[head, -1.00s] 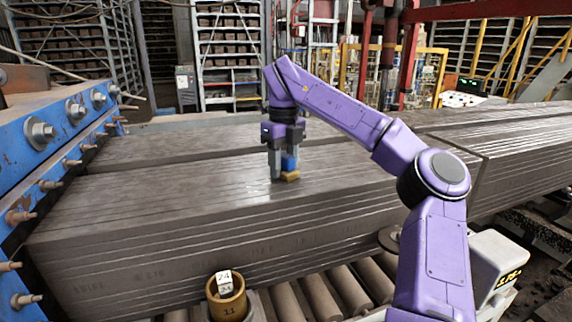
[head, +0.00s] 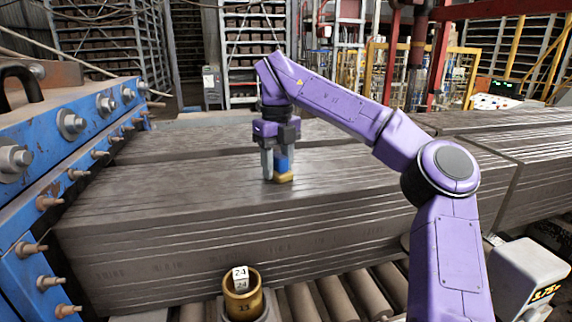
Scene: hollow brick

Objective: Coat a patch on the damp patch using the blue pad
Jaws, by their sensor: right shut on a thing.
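The blue pad (head: 282,163) has a blue upper body and a yellowish base. My right gripper (head: 275,160) is shut on it and holds it upright, with its base at the top face of the grey clay slab (head: 180,185). I cannot tell whether the base presses on the surface or hovers just above it. I cannot make out a distinct damp patch; the slab's top looks dark and slightly shiny overall. My left gripper is not in view.
A blue bolted machine plate (head: 60,165) borders the slab on the left. A brass cup (head: 243,303) with number tags stands at the front. Rollers (head: 340,300) run below the slab. A grey display box (head: 528,280) stands at front right. The slab's top around the pad is clear.

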